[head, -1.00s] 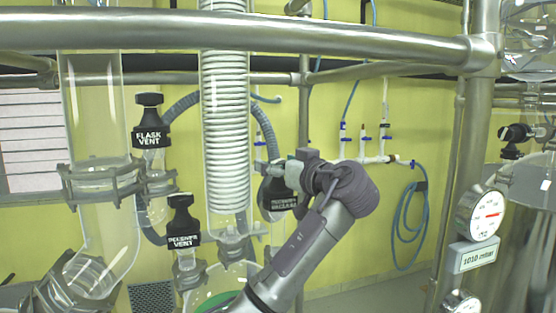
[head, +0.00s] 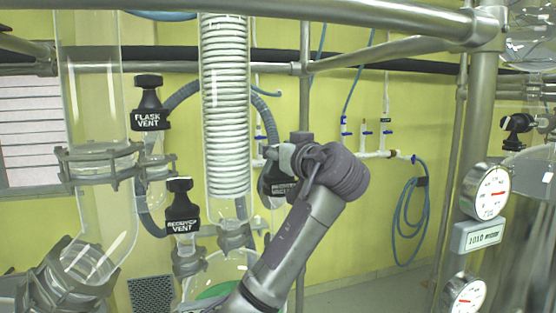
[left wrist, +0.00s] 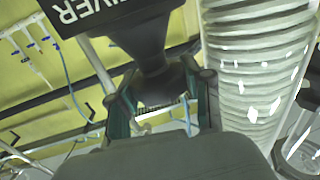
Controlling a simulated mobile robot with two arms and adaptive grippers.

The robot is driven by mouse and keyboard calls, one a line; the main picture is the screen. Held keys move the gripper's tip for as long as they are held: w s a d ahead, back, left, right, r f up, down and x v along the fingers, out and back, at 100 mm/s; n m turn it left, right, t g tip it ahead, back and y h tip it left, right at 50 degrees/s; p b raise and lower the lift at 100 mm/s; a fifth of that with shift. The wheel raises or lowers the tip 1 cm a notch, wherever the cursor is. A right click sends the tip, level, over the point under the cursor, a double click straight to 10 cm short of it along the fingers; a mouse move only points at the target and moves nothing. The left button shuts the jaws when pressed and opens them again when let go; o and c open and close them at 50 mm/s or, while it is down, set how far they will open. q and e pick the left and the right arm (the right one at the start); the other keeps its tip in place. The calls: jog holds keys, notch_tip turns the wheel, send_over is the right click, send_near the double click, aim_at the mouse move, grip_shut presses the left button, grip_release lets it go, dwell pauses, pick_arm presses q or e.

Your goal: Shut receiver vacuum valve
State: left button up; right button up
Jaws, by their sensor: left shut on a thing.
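The receiver vacuum valve (head: 282,188) has a black handle with a white-lettered label. It sits right of the coiled glass column in the head view, partly hidden by my arm. My left gripper (head: 283,162) is at its handle, shut on it. In the left wrist view, the dark handle (left wrist: 150,35) shows large letters "IVER", and its narrow part lies between the two fingers of my left gripper (left wrist: 165,100). The valve's inner position cannot be told. My right gripper is not in view.
The receiver vent valve (head: 181,215) and flask vent valve (head: 150,118) stand to the left. The coiled glass column (head: 226,110) is close beside my gripper. A metal rail (head: 300,10) crosses above. Gauges (head: 488,192) and a display reading about 1010 mbar (head: 478,236) are at right.

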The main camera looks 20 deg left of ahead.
pick_arm(q)
jog(key=m+t+h+b, duration=0.2)
jog(key=h, duration=0.1)
jog(key=shift+f+b, duration=0.2)
jog(key=shift+b, duration=0.15)
jog(key=m+t+h+b, duration=0.1)
jog(key=m+h, duration=0.1)
jog(key=shift+r+t+h, duration=0.15)
jog(key=shift+t+h, duration=0.15)
jog(key=shift+h, duration=0.1)
jog(key=shift+r+m+t+h, duration=0.1)
jog(key=shift+m+t+h, duration=0.2)
jog(key=shift+m+h, duration=0.9)
jog(key=shift+h, duration=0.3)
jog(key=o, duration=1.2)
jog(key=shift+d, duration=0.1)
